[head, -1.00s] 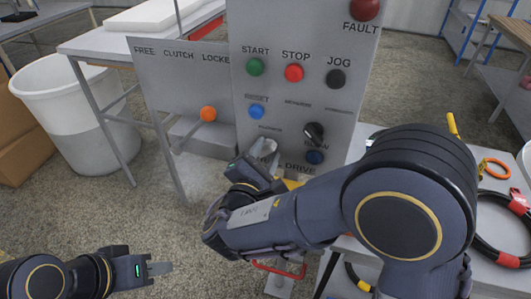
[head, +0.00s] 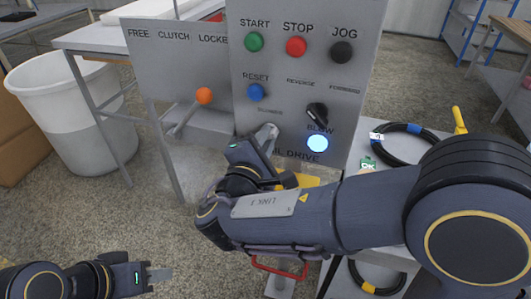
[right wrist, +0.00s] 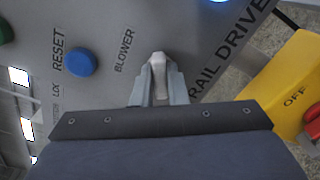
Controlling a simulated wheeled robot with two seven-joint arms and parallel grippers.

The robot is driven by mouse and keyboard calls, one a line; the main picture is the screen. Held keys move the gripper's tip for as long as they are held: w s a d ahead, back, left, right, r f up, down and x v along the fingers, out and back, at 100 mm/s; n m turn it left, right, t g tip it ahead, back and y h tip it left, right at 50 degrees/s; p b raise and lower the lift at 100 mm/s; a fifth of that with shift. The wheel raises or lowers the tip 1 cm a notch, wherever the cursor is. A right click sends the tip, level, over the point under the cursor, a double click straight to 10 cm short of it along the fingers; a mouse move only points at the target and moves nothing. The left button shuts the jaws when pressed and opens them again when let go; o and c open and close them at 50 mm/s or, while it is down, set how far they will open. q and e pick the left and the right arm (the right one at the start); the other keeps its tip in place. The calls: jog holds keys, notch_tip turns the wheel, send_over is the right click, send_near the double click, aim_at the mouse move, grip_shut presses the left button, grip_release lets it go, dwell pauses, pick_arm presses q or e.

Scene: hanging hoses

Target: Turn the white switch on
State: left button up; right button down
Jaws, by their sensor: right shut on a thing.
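The white switch (right wrist: 157,66) is a small pale lever on the grey control panel (right wrist: 120,25), beside the BLOWER label. My right gripper (right wrist: 158,88) is at the panel with its two fingers closed around the lever. In the head view the right gripper (head: 267,134) reaches the panel below the blue RESET button, and its fingers largely hide the switch there. A round lamp (head: 317,144) to the right of it glows bright blue-white. My left gripper (head: 160,273) is low at the left, away from the panel; its finger gap is not clear.
Green START (head: 254,42), red STOP (head: 296,46) and black JOG (head: 341,52) buttons sit above. A black knob (head: 317,114) is just right of my gripper. A yellow box marked OFF (right wrist: 285,80) is close by. Coiled hoses (head: 400,145) lie on the right table.

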jog(key=shift+f+m+b, duration=0.15)
jog(key=shift+m+b, duration=2.95)
jog(key=shift+b, duration=2.2)
jog(key=c, duration=1.4)
grip_release()
jog(key=shift+c, duration=0.2)
jog(key=v, duration=0.8)
